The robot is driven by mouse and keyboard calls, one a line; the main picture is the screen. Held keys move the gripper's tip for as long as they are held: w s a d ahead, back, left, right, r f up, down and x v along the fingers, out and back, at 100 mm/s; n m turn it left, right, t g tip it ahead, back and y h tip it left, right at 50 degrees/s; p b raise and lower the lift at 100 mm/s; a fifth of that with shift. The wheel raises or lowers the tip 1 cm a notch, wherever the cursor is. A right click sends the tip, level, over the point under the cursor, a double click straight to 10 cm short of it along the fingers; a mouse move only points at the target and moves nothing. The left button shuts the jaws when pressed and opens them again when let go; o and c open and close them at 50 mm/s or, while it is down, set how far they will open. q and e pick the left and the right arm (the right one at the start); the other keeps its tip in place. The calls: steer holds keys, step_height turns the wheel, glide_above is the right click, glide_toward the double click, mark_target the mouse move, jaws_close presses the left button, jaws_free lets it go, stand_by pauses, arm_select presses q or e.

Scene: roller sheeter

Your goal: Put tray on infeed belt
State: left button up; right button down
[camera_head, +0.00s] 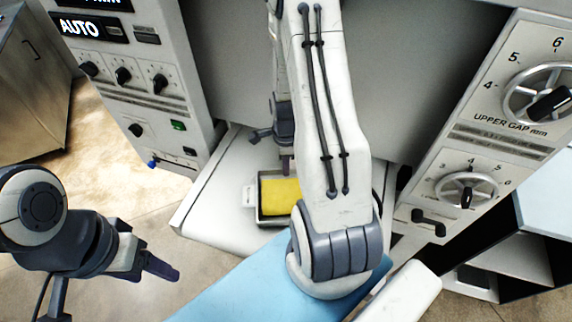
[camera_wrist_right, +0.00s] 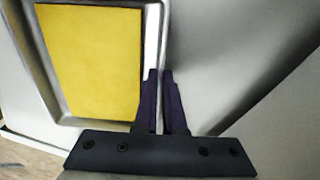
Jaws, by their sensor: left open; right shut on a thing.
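The tray (camera_head: 249,197) is a shallow metal tray with a yellow sheet (camera_head: 280,196) lying in it. In the head view it rests on or just over the pale infeed belt (camera_head: 215,208); I cannot tell whether it touches fully. My right gripper (camera_head: 285,166) is at the tray's far side, its arm hiding the tray's right part. In the right wrist view the right gripper's fingers (camera_wrist_right: 160,75) are closed on the tray's rim (camera_wrist_right: 152,42), beside the yellow sheet (camera_wrist_right: 95,60). My left gripper (camera_head: 160,268) is open and empty at the lower left, away from the tray.
A control panel with knobs (camera_head: 123,76) and an AUTO display stands left of the belt. A panel with the upper gap dial (camera_head: 540,95) stands on the right. A blue surface (camera_head: 235,285) lies in front. Floor (camera_head: 120,205) shows at left.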

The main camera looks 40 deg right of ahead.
steer(key=shift+f, duration=0.15)
steer(key=c, duration=1)
jaws_free()
steer(key=shift+r, duration=0.45)
step_height(320, 180, up, 12)
steer(key=b, duration=0.2)
steer(key=shift+f+b, duration=0.25)
steer(key=shift+b, duration=0.15)
